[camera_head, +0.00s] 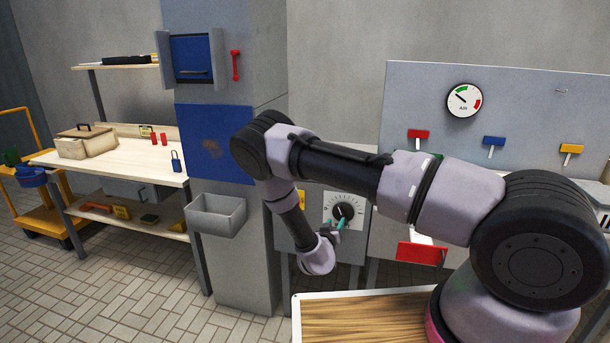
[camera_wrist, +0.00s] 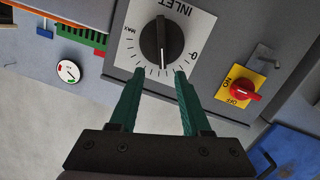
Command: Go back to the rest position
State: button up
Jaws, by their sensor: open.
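My gripper (camera_wrist: 160,78) is open in the wrist view, its two green fingers apart with nothing between them. The fingertips point at the lower edge of the black INLET knob (camera_wrist: 162,42) on its white dial plate (camera_wrist: 187,50); I cannot tell whether they touch it. In the head view my arm reaches out left and bends down, and the gripper (camera_head: 338,228) shows small and teal in front of the dial (camera_head: 343,207) on the grey panel. Part of the gripper is hidden by the wrist.
A red rotary switch on a yellow plate (camera_wrist: 241,89) sits beside the dial. A gauge (camera_head: 464,100) and red, blue and yellow handles are on the right panel. A grey bin (camera_head: 217,215) juts from the column. A wooden-topped surface (camera_head: 360,318) lies below my arm.

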jog(key=w+r+m+g+y, duration=0.2)
jog(key=r+m, duration=0.1)
jog(key=r, duration=0.6)
jog(key=w+r+m+g+y, duration=0.1)
jog(key=w+r+m+g, duration=0.15)
jog(key=r, duration=0.65)
jog(key=s+d+r+g+y, duration=0.1)
jog(key=s+r+y, duration=0.3)
jog(key=r, duration=0.8)
jog(key=s+d+r+g+y, duration=0.1)
jog(key=s+d+r+y, duration=0.1)
jog(key=s+r, duration=0.75)
jog(key=s+d+r+n, duration=0.1)
jog(key=s+r, duration=0.3)
jog(key=s, duration=0.4)
jog(key=s+d+r+g, duration=0.1)
jog(key=s+d+r, duration=0.2)
jog(key=s, duration=0.4)
jog(key=s+d+r+n, duration=0.1)
jog(key=s+d+r, duration=0.1)
jog(key=s+r, duration=0.3)
jog(key=s, duration=0.3)
jog(key=shift+s+d+n+h, duration=0.2)
jog(key=shift+s+n+h, duration=0.1)
jog(key=shift+n, duration=0.05)
jog(key=shift+w+r, duration=0.1)
